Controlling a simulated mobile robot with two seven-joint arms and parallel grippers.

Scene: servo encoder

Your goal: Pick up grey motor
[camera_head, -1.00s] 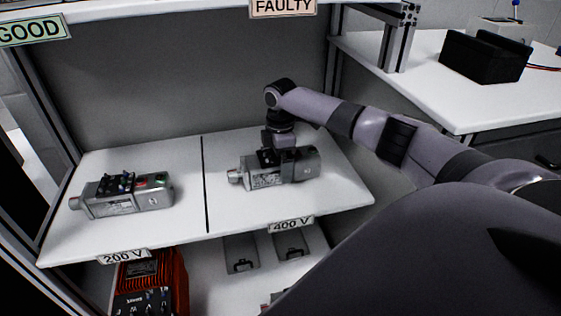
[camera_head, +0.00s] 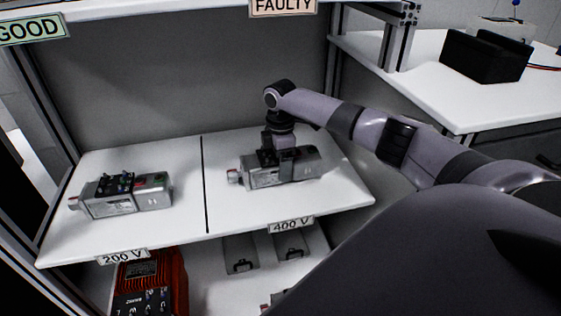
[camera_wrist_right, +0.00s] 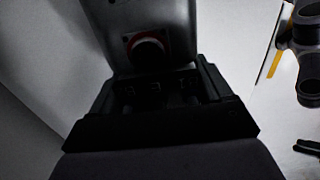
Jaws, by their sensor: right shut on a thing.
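A grey motor (camera_head: 262,177) lies on the 400 V side of the white shelf, its shaft end pointing left. My right gripper (camera_head: 285,158) comes down from above and is shut on this motor. In the right wrist view the grey motor body (camera_wrist_right: 150,25) with a red-ringed round connector fills the top middle, against the dark gripper (camera_wrist_right: 160,95). The fingertips are mostly hidden there. A second grey motor (camera_head: 125,195) with dark connectors and a red and a green spot lies on the 200 V side. My left gripper is not in view.
A black line divides the white shelf (camera_head: 190,225). Below it are a red ribbed unit (camera_head: 172,280) and grey bins (camera_head: 240,252). A side table (camera_head: 425,75) at the right carries a black box (camera_head: 485,55). A grey back wall and metal posts bound the shelf.

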